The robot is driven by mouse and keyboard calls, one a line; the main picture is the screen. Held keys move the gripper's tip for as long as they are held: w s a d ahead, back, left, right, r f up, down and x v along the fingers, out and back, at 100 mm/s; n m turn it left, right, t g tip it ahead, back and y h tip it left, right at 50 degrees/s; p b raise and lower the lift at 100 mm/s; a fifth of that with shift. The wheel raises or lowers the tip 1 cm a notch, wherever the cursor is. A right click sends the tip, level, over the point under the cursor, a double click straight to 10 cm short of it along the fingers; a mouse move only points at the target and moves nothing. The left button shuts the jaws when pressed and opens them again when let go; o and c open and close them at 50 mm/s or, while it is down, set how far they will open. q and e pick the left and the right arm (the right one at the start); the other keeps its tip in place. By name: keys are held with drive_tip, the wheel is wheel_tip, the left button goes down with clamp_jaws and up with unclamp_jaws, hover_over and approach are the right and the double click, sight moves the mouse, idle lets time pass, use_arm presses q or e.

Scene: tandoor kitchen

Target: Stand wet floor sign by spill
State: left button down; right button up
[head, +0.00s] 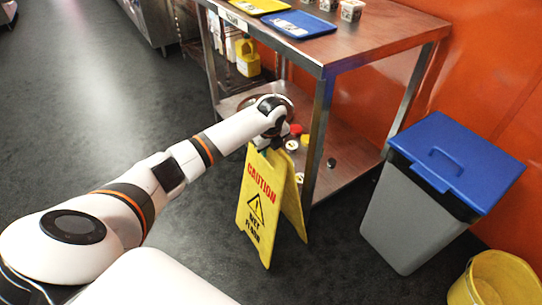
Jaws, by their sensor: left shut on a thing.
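The yellow wet floor sign (257,205) is upright with its two panels spread, in front of the steel table's near leg. Its front panel reads "CAUTION WET FLOOR". My left gripper (263,143) is shut on the sign's top edge, partly hidden by my own wrist. Whether the sign's feet touch the floor is not clear. A pale sheen (95,85) shows on the dark floor at the left; I cannot tell whether it is a spill or reflected light. My right gripper is out of view.
A steel table (345,45) with trays and a lower shelf stands right behind the sign. A grey bin (405,215) with a blue lid and a yellow bucket (497,280) stand at the right. The floor at the left is open.

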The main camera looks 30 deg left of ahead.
use_arm(q)
drive_tip(key=shift+w+d, duration=0.15)
drive_tip(key=shift+w, duration=0.2)
drive_tip(key=shift+f+b, duration=0.7)
drive_tip(key=shift+f, duration=0.95)
drive_tip(key=c, duration=1)
unclamp_jaws()
drive_tip(key=shift+s, duration=0.15)
